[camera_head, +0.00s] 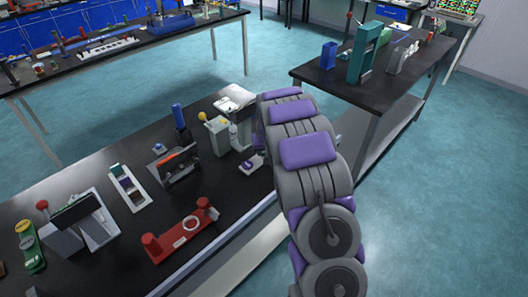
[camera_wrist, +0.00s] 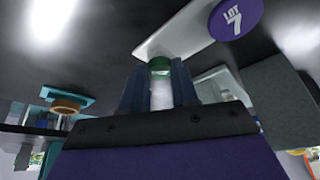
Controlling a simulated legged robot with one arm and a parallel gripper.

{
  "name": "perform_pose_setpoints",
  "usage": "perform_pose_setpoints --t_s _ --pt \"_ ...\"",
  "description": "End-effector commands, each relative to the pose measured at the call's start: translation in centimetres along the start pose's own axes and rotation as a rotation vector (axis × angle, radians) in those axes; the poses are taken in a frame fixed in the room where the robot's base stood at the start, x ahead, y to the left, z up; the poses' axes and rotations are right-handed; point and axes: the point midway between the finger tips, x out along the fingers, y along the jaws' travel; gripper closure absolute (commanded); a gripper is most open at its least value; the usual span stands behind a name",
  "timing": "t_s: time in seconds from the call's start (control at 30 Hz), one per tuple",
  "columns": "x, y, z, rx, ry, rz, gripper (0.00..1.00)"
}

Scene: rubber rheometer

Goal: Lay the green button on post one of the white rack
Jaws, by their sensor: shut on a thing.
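The green button (camera_wrist: 159,64) sits between the fingertips of my gripper (camera_wrist: 159,83) in the wrist view, and the gripper is shut on it. A pale cylinder (camera_wrist: 161,95) shows below it in the picture between the fingers. A white plate (camera_wrist: 175,38) with a purple "LOT 7" disc (camera_wrist: 236,17) lies just beyond the fingertips; I cannot tell whether the button touches it. In the head view my arm hides the gripper and button. A white holder (camera_head: 129,188) with coloured squares lies on the near bench. I cannot make out post one or be sure which white piece is the rack.
The near black bench (camera_head: 100,165) carries a red fixture (camera_head: 183,234), a grey screen unit (camera_head: 80,222), a green strip (camera_head: 29,247) and a beige device (camera_head: 218,134) close to my arm. Another bench (camera_head: 375,85) stands at the right.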

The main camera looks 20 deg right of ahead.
Motion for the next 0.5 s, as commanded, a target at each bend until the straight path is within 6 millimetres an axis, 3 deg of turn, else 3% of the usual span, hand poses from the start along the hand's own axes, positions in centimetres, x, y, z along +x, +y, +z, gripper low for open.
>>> perform_pose_setpoints --t_s 0.07,0.1,0.37,0.5 --pt "-0.06 -0.01 -0.02 0.0 0.0 0.001 0.99" --pt "-0.07 -0.06 -0.02 0.0 0.0 0.001 0.7" --pt "-0.14 -0.07 -0.03 0.0 0.001 0.001 0.46" --pt "-0.12 -0.01 -0.04 0.0 0.001 0.0 0.46"
